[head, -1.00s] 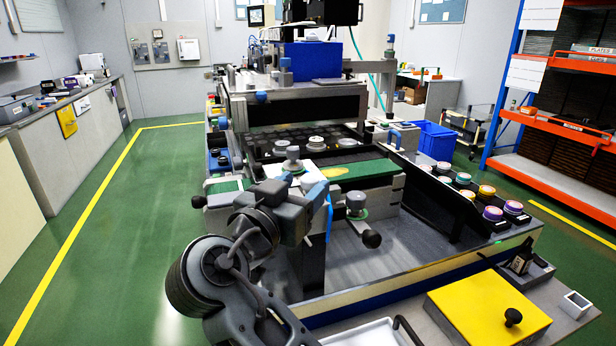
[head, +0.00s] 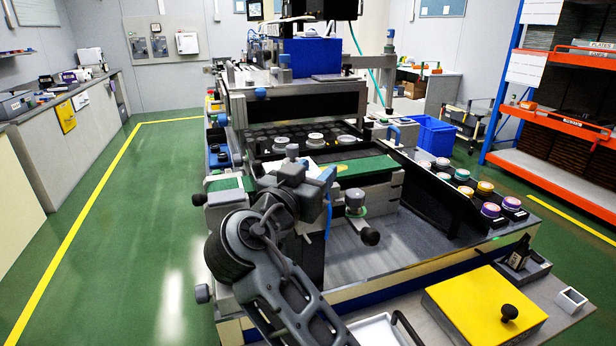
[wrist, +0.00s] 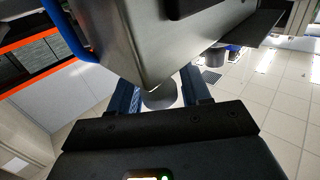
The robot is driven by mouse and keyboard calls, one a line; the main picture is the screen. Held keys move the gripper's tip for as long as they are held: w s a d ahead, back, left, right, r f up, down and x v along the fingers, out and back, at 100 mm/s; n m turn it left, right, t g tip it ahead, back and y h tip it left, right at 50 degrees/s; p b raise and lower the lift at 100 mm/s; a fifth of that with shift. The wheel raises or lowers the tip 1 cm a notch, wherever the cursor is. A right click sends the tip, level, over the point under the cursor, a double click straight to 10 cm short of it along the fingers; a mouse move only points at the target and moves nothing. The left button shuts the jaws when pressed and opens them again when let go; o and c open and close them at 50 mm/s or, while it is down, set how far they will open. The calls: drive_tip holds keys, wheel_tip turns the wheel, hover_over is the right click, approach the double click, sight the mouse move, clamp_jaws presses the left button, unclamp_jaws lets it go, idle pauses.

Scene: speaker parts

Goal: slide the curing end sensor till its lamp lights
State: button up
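My gripper (wrist: 163,92) shows in the wrist view as two dark blue fingers standing apart. A pale grey round knob (wrist: 160,97) lies between them, under a large grey metal body (wrist: 150,40). I cannot tell whether the fingers press on the knob. In the head view my wrist is at the front left of the machine, by the green belt (head: 365,167), and hides what is behind it; the fingertips are not clear there. A grey capped fitting (head: 355,198) stands right of the wrist. I cannot tell which part is the curing end sensor, and I see no sensor lamp for certain.
A black rack of coloured round parts (head: 462,175) lines the machine's right side. A yellow lidded box (head: 485,305) and a white tray (head: 375,333) are at the front. Green floor at left is free.

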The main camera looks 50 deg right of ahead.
drive_tip(key=c, duration=0.7)
